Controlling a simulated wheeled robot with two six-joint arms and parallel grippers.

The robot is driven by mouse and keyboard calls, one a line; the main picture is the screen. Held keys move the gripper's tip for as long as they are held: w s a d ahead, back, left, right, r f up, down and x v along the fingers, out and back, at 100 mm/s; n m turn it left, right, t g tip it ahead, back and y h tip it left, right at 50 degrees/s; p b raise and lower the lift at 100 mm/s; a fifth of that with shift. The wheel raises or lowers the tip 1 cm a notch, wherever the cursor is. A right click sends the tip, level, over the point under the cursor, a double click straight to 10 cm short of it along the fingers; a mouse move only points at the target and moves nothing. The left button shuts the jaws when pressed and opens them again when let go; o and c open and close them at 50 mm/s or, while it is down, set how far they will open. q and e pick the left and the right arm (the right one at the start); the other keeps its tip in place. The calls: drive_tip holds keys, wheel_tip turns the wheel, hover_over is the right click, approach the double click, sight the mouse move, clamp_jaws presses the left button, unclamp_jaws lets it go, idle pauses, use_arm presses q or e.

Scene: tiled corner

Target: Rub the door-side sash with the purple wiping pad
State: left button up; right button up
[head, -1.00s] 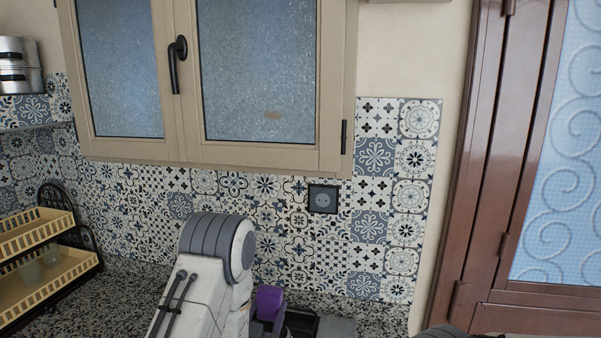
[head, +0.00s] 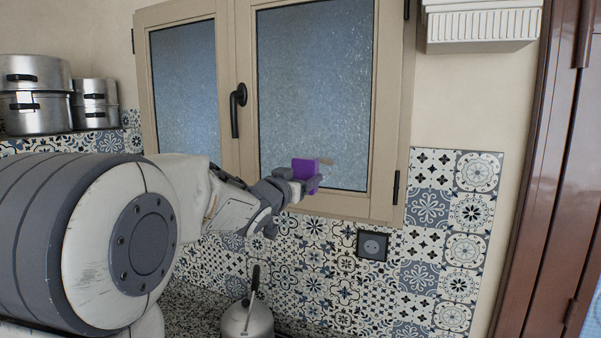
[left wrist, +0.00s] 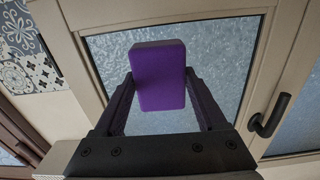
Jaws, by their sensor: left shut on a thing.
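The door-side sash (head: 393,105) is the right one of a beige window with frosted glass. A small brownish smear (head: 327,161) shows low on its glass, partly covered by the purple wiping pad (head: 301,166). My left gripper (head: 297,186) is shut on the pad and holds it in front of the lower part of this sash. In the left wrist view the pad (left wrist: 158,75) stands between the two fingers, with the glass behind it. I cannot tell whether the pad touches the glass. My right gripper is not in view.
A black window handle (head: 238,110) sticks out left of the pad. A kettle (head: 247,318) stands on the counter below. A socket (head: 373,245) is on the tiled wall. Metal pots (head: 35,95) stand on a shelf at left. A brown door frame (head: 540,190) is at right.

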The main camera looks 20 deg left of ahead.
use_arm(q)
drive_tip(key=shift+a+r, duration=0.1)
drive_tip(key=shift+r, duration=0.2)
drive_tip(key=shift+w+p, duration=0.3)
drive_tip(key=shift+w, duration=2.65)
drive_tip(key=shift+w+f, duration=0.1)
drive_tip(key=shift+w, duration=0.75)
